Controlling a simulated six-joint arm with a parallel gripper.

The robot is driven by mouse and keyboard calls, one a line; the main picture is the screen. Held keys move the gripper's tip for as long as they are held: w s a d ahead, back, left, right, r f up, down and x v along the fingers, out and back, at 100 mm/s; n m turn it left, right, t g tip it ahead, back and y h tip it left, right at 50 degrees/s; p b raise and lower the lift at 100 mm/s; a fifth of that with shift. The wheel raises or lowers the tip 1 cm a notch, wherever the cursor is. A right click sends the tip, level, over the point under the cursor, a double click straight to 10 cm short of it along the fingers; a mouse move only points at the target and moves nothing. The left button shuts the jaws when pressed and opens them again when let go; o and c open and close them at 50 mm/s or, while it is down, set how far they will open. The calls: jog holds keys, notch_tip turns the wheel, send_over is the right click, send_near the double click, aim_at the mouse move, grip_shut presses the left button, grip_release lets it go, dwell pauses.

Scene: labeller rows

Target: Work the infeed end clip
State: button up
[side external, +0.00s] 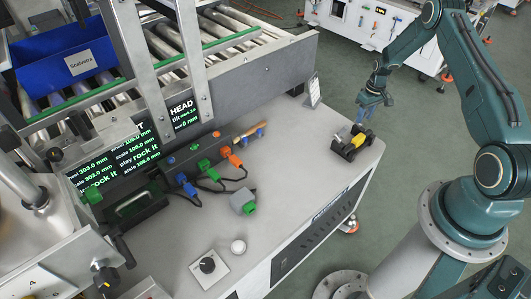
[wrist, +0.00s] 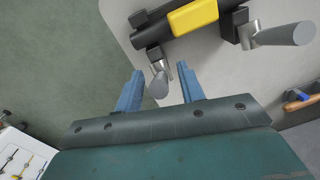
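A black bar fixture with a yellow block (side external: 357,131) sits at the right corner of the grey worktop. In the wrist view the yellow block (wrist: 194,15) lies along the black bar, with a silver lever clip at each end. The left clip (wrist: 158,82) has a grey rounded handle; the right clip (wrist: 285,34) has a longer grey handle. No label shows which is the infeed end. My gripper (wrist: 161,75) is open, its blue fingers on either side of the left handle in the picture, with gaps visible. In the side view my gripper (side external: 364,112) is just above the fixture.
A conveyor (side external: 250,75) with rollers and a blue bin (side external: 65,62) stand at the back. Coloured plugs (side external: 204,165) with black cables, a grey block (side external: 243,201) and a black knob (side external: 207,265) are on the worktop. The worktop around the fixture is mostly clear.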

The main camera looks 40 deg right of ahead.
grip_shut()
jog(key=shift+s+t, duration=0.2)
jog(key=shift+t, duration=0.1)
jog(key=s+t, duration=0.1)
jog(key=t, duration=0.1)
jog(key=f+t, duration=0.1)
jog(key=t, duration=0.1)
jog(key=shift+s+f, duration=0.1)
jog(key=shift+s, duration=0.25)
jog(key=shift+s+f+t, duration=0.25)
jog(key=shift+f+t, duration=0.1)
jog(key=shift+t, duration=0.7)
jog(key=shift+s+f+t, duration=0.2)
jog(key=shift+f+t, duration=0.15)
jog(key=shift+t, duration=0.7)
grip_release()
